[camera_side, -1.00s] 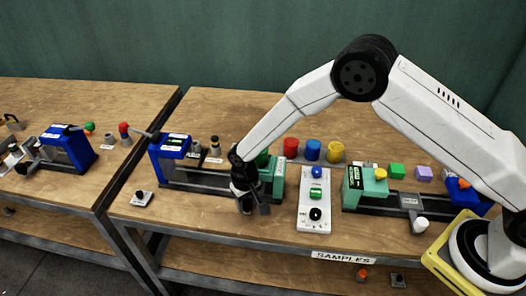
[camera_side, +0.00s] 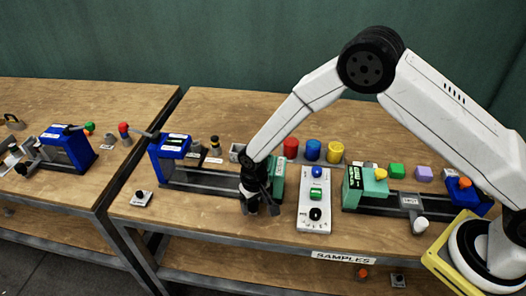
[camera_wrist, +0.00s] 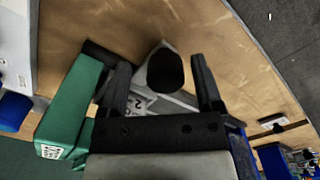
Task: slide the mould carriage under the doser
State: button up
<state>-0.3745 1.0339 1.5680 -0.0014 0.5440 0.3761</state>
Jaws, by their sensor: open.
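The mould carriage shows in the wrist view as a pale grey plate (camera_wrist: 142,103) marked with a number, with a black rounded knob (camera_wrist: 165,72) on it. My gripper (camera_wrist: 159,63) is open, with one finger on each side of the knob and visible space beside it. The green doser (camera_wrist: 68,112) stands just left of the fingers in the wrist view. In the side view my gripper (camera_side: 261,209) is low at the front of this green doser (camera_side: 278,180) and hides the carriage and its knob.
The machine's blue press (camera_side: 172,146) stands left along its dark rail (camera_side: 208,182). A white button panel (camera_side: 314,205) is close right of the gripper. Further right is another green doser (camera_side: 364,187) with a white-knobbed carriage (camera_side: 411,204). Coloured cups (camera_side: 313,150) stand behind.

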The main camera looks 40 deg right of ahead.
jog(key=shift+r, duration=3.9)
jog(key=shift+d+r, duration=0.2)
jog(key=shift+d, duration=0.05)
jog(key=s+d+r+t, duration=0.1)
jog(key=s+d+r, duration=0.4)
jog(key=s+d, duration=0.3)
jog(key=s+d+r+t, duration=0.1)
jog(key=s+d+r, duration=0.5)
jog(key=s+d, duration=0.3)
jog(key=shift+d+t, duration=0.15)
jog(key=shift+t, duration=0.15)
